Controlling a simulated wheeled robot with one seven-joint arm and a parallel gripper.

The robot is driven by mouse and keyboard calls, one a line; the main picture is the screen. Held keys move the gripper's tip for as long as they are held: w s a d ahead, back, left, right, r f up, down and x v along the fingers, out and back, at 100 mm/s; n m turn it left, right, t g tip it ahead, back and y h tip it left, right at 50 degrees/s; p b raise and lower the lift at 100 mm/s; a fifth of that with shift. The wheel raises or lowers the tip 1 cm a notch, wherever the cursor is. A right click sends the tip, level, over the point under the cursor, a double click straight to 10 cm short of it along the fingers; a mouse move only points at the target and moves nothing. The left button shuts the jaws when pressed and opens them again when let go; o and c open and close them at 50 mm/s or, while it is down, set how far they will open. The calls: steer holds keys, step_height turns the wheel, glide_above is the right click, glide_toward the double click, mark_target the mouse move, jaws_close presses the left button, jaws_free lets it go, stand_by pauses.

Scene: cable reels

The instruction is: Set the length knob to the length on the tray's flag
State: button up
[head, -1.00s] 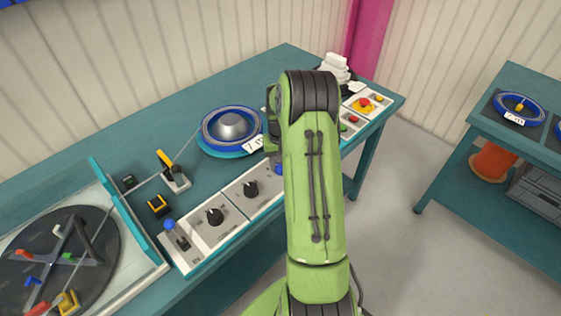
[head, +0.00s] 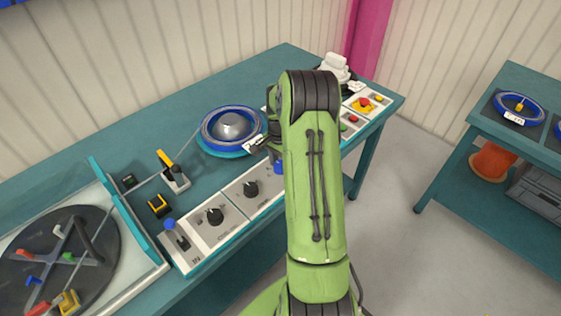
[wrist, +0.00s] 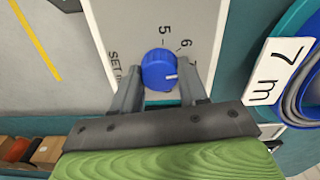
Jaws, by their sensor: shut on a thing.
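The blue length knob (wrist: 159,70) sits on a white panel (wrist: 115,15) in the wrist view, beside the marks 5, 6 and a partly hidden 7. Its white pointer line faces right, towards the hidden part of the scale beside the right finger. My gripper (wrist: 168,90) is shut on the knob, one finger on each side. The white flag (wrist: 276,71) to the right reads 7 m. In the head view the knob (head: 278,167) shows just left of my arm, which hides most of my gripper. The flag (head: 257,143) stands at the blue tray (head: 207,140).
The panel row also holds two black knobs (head: 214,217) (head: 250,189), a blue-topped lever (head: 175,233) and a red button (head: 363,104). A dark turntable (head: 90,265) stands at the left. A second table (head: 480,120) stands right, across clear floor.

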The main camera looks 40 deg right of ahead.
mark_target(280, 164)
steer(key=shift+m, duration=0.5)
steer(key=o, duration=1)
steer(key=shift+o, duration=0.2)
steer(key=shift+r, duration=0.1)
step_height(280, 164, up, 16)
steer(key=p, duration=0.3)
steer(key=shift+a, duration=0.1)
